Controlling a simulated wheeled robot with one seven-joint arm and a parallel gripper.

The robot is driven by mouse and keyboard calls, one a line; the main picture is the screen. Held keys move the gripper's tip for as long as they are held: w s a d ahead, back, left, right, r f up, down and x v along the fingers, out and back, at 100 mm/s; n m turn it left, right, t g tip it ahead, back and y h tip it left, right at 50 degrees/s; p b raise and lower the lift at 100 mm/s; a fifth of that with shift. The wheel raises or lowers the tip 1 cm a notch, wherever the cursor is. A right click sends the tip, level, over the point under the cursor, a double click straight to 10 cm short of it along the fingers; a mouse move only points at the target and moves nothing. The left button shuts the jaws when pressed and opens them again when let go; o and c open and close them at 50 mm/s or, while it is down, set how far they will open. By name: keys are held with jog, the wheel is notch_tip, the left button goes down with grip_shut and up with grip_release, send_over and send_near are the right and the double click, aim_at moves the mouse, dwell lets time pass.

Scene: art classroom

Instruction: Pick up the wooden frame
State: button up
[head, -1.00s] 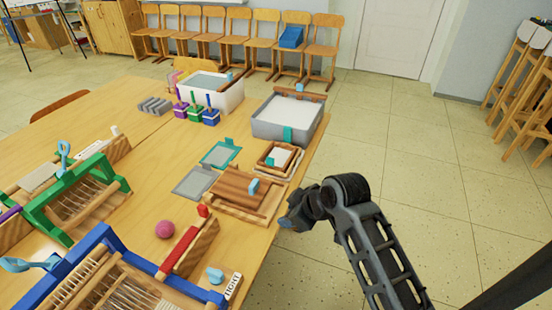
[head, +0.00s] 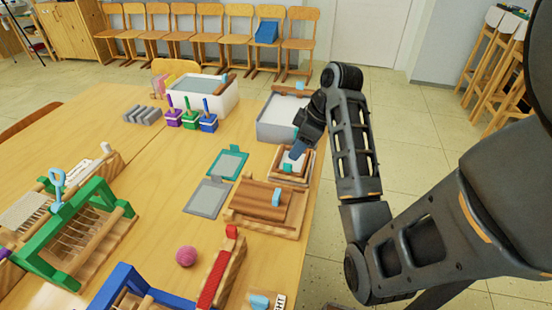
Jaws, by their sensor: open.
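A small wooden frame (head: 292,176) lies near the table's right edge, stacked on a flat layer, with a pale panel inside and a teal tab at its front. My gripper (head: 296,153) points down at the frame and hides part of its far side. Its jaws are open, and nothing is seen held between them. I cannot tell whether the fingertips touch the frame.
A larger wooden press (head: 262,205) sits just in front of the frame. A grey tub (head: 272,131) stands right behind it. A teal-edged screen (head: 228,163) and a grey screen (head: 208,198) lie to the left. Open floor is to the right.

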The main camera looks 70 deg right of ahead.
aim_at(288, 164)
jog(key=shift+w+f, duration=0.15)
jog(key=shift+w, duration=0.05)
jog(key=shift+b+x, duration=0.8)
jog(key=shift+x, duration=0.45)
jog(key=x, duration=0.4)
jog(key=shift+s+a+f, duration=0.1)
jog(key=shift+f, duration=0.4)
grip_shut()
